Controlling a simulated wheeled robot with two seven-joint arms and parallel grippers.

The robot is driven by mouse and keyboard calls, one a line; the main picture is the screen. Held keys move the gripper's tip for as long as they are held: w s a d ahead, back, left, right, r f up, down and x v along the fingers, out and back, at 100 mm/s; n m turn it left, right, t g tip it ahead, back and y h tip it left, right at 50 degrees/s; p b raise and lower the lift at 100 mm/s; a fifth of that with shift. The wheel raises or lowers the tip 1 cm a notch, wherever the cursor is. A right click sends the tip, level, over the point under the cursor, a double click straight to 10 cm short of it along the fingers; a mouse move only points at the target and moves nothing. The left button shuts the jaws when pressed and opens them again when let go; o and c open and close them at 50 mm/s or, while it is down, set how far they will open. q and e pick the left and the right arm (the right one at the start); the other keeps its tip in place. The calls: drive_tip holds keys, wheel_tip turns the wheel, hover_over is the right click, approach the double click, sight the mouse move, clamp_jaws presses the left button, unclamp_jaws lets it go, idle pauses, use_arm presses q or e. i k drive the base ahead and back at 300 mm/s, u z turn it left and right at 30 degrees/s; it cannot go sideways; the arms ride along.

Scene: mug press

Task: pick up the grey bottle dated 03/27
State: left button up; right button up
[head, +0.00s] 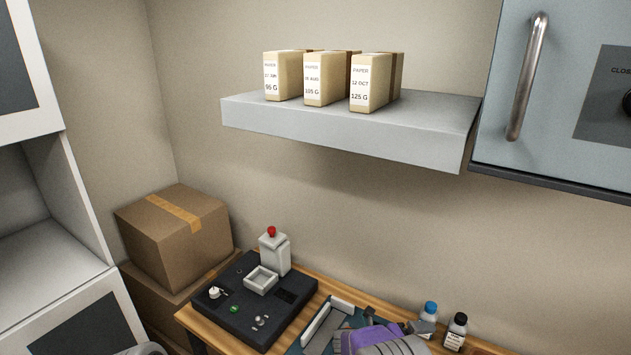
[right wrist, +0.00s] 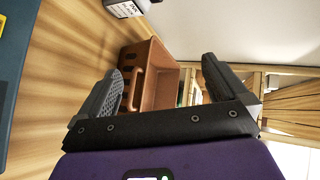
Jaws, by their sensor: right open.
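Two small bottles stand at the back right of the table in the head view. One has a blue cap (head: 431,307), and its body is largely hidden behind my right gripper. The other is a bottle with a black cap (head: 456,332) and a pale label. I cannot read a date on either. My right gripper (head: 397,322), with a purple body, is open and empty, just left of the bottles. In the right wrist view its open fingers (right wrist: 160,75) have nothing between them, and part of a labelled bottle (right wrist: 128,8) shows at the top edge. My left gripper is not in view.
A black device (head: 245,300) with a red-knobbed post stands left on the wooden table. A grey tray (head: 325,325) lies beside my right gripper. A shelf (head: 345,120) with paper packets hangs above. A brown bin (right wrist: 155,80) lies beyond the fingers in the wrist view.

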sight(429, 313)
drive_tip(key=k, duration=0.85)
